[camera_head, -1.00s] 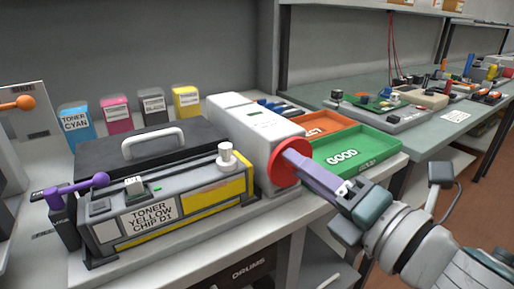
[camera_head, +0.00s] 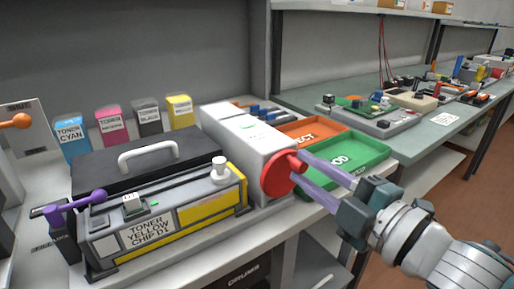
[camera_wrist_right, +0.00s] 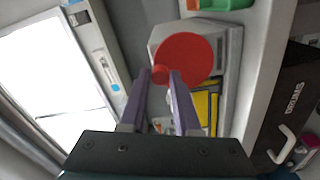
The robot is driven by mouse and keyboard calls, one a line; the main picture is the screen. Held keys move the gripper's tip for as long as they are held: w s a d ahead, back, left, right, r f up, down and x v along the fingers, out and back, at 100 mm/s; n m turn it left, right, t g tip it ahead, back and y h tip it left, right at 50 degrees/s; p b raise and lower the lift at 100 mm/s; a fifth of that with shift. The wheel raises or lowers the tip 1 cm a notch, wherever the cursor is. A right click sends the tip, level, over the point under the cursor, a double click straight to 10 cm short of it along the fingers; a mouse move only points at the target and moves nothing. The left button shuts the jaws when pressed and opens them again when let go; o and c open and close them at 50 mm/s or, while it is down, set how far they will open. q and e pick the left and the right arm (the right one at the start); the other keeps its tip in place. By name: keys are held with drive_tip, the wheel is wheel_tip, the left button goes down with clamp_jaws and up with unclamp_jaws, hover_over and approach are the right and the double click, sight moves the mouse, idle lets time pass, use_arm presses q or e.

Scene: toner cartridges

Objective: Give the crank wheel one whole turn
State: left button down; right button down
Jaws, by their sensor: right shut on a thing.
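The crank wheel (camera_head: 279,180) is a red disc on the right end of a white machine (camera_head: 250,140). In the right wrist view the wheel (camera_wrist_right: 188,58) faces me, with its small red knob (camera_wrist_right: 160,73) near the rim. In the head view the knob (camera_head: 297,161) sticks out at the wheel's upper right. My right gripper (camera_head: 298,169) is shut on this knob, one purple finger on each side; the wrist view shows the fingertips (camera_wrist_right: 161,75) at it.
A toner cartridge in a holder (camera_head: 150,225) stands left of the wheel. A green tray (camera_head: 372,152) and an orange tray (camera_head: 318,132) lie behind my right fingers. Several toner boxes (camera_head: 110,128) stand at the back left.

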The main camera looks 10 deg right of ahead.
drive_tip(key=shift+d+m, duration=0.1)
drive_tip(key=shift+m, duration=0.5)
drive_tip(key=c, duration=0.6)
unclamp_jaws()
drive_tip(key=shift+c, duration=0.2)
drive_tip(key=v, duration=1)
drive_tip(key=shift+p, duration=0.3)
drive_tip(key=shift+w, duration=0.1)
drive_tip(key=shift+r, duration=0.1)
